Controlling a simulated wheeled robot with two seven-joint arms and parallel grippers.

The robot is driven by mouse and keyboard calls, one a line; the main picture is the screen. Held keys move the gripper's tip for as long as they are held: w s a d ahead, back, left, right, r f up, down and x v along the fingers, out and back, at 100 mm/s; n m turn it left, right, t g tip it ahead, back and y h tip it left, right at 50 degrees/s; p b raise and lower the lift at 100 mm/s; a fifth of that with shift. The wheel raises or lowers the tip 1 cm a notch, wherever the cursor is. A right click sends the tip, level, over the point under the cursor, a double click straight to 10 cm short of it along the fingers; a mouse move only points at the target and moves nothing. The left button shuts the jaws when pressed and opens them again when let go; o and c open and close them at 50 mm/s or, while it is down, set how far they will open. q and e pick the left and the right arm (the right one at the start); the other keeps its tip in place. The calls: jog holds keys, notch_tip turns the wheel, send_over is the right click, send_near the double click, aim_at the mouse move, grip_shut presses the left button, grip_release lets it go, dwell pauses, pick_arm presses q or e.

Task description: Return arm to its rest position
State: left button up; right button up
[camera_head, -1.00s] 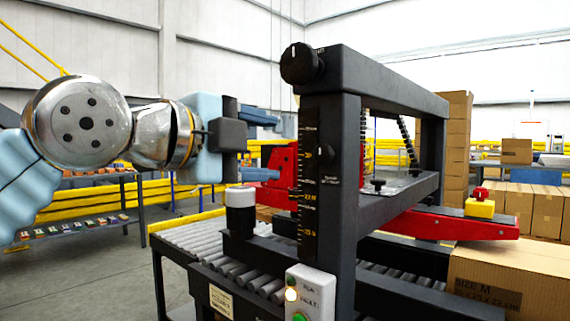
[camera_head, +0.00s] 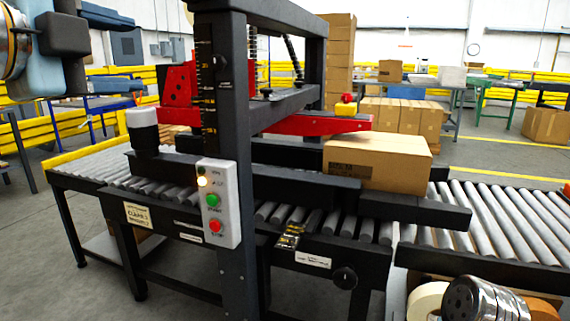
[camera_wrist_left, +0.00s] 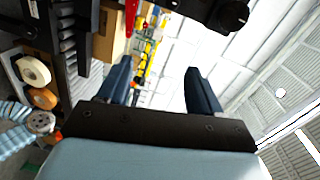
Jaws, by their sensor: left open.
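My left gripper (camera_head: 122,48) is at the upper left of the head view, cut partly by the picture edge. Its blue fingers are apart, with nothing between them. It is raised in front of the machine's far left side, clear of the black frame post. In the left wrist view the open gripper (camera_wrist_left: 157,76) shows two separate dark blue fingers and an empty gap. The metal joint (camera_head: 484,300) of my other arm shows at the bottom right. My right gripper is not seen.
The folder gluer's black frame (camera_head: 232,130) stands close in the middle, with a button box (camera_head: 218,203) on its post. A carton (camera_head: 378,162) sits on the machine beside a red arm (camera_head: 310,124). Tape rolls (camera_head: 428,300) lie low at right. The right-hand roller conveyor (camera_head: 500,225) is bare.

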pick_arm(q)
jog(key=w+d+f+n+g, duration=0.2)
jog(key=w+d+f, duration=0.1)
jog(key=w+f, duration=0.6)
jog(key=w+d+f+n+g, duration=0.25)
jog(key=w+f, duration=0.45)
jog(key=f, duration=0.4)
jog(key=w+d+f+n+g, duration=0.1)
jog(key=w+f+n, duration=0.15)
jog(key=f, duration=1.05)
jog(key=w+d+f+n+g, duration=0.2)
jog(key=f+n, duration=0.1)
jog(key=f, duration=1.1)
jog(key=s+f+n+g+y, duration=0.1)
jog(key=s+f+n, duration=0.15)
jog(key=f, duration=0.75)
jog(key=s+f+n+g, duration=0.2)
jog(key=s+f, duration=0.2)
jog(key=f, duration=0.6)
jog(key=s+f+n+g, duration=0.2)
jog(key=s+f+n, duration=0.2)
jog(key=s+f, duration=0.4)
jog(key=s+f+n+g+p, duration=0.1)
jog(key=s+f+n+g, duration=0.1)
jog(key=s+f, duration=0.7)
jog(key=s+a+n, duration=0.1)
jog(key=s, duration=0.3)
jog(key=shift+s+n, duration=0.3)
jog(key=shift+n, duration=0.05)
